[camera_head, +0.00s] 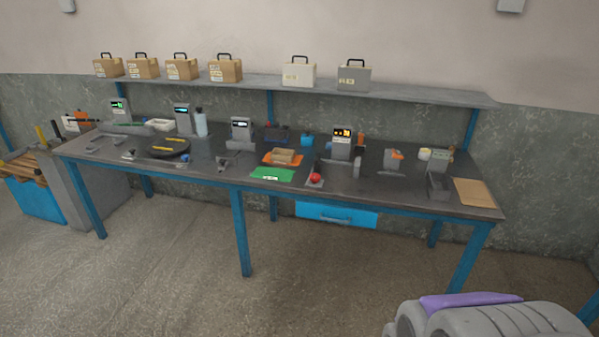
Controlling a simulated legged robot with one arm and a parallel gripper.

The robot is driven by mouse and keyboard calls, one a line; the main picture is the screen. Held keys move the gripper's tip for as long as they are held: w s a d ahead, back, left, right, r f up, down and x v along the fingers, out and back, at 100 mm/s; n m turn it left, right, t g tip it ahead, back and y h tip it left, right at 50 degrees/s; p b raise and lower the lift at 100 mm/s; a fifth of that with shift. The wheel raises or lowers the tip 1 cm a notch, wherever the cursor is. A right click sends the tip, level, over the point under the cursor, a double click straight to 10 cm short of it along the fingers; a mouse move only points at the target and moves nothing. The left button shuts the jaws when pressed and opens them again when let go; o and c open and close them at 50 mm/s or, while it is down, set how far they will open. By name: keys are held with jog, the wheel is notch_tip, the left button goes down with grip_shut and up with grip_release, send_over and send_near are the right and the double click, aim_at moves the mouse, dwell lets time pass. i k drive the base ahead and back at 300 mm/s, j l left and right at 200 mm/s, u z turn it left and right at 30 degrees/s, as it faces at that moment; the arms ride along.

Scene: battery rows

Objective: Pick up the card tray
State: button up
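I cannot tell for sure which thing is the card tray. Several small tray-like things stand on the long workbench. A small tan tray or box (283,156) sits on an orange mat (268,161) near the middle. A dark open tray (439,188) stands near the right end, left of a flat tan board (473,192). A white shallow tray (159,125) lies at the back left. My gripper is not in view. Rounded grey parts with a purple piece show at the bottom right, apart from the bench; they may be my own body.
The dark-topped bench (215,169) has blue legs. A shelf (415,94) above holds several handled cases. Small display devices, a green mat (272,174), a black disc (168,149) and a red ball (316,177) crowd the top. The floor (190,270) in front is clear.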

aim_at(286, 155)
jog(key=i+z, duration=0.15)
jog(key=i, duration=1.35)
jog(key=i+z, duration=0.2)
jog(key=i, duration=1.3)
